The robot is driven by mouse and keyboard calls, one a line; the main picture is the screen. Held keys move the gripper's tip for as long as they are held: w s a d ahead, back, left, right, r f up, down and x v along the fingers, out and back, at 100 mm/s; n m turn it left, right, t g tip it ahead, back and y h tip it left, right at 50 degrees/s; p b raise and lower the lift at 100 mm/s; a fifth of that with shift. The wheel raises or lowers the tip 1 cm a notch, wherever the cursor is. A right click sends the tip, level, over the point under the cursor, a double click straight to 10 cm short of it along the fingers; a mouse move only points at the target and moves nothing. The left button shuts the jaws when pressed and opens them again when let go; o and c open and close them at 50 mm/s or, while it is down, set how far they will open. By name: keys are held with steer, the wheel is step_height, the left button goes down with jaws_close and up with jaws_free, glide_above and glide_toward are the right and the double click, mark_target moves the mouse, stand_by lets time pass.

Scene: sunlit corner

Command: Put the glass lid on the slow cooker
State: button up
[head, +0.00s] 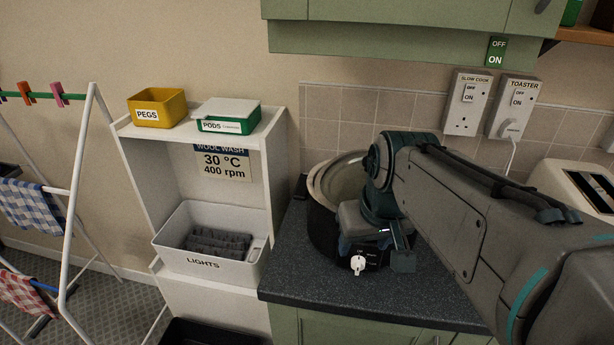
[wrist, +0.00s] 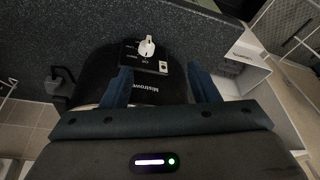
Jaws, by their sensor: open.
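The slow cooker (head: 322,232) stands on the dark worktop, a black body with a control panel and white knob at its front. In the wrist view its black front (wrist: 148,88) and knob show between the fingers. A pale round rim with a greyish, glassy inside shows at its top, behind my arm. I cannot tell whether this is the glass lid or the open pot; no separate lid is clear. My gripper (head: 375,245) is open and empty, over the front part of the cooker; it also shows in the wrist view (wrist: 161,82).
A toaster (head: 575,190) stands at the right of the worktop (head: 300,275), below two wall sockets (head: 490,105). Green cupboards (head: 400,40) hang above. A white shelf unit (head: 285,150) with a LIGHTS bin (head: 205,262) stands left, beside a drying rack (head: 72,200).

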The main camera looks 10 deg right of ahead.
steer(key=s+a+f, duration=0.3)
steer(key=f, duration=0.2)
steer(key=shift+s+f, duration=0.25)
steer(key=shift+s, duration=0.1)
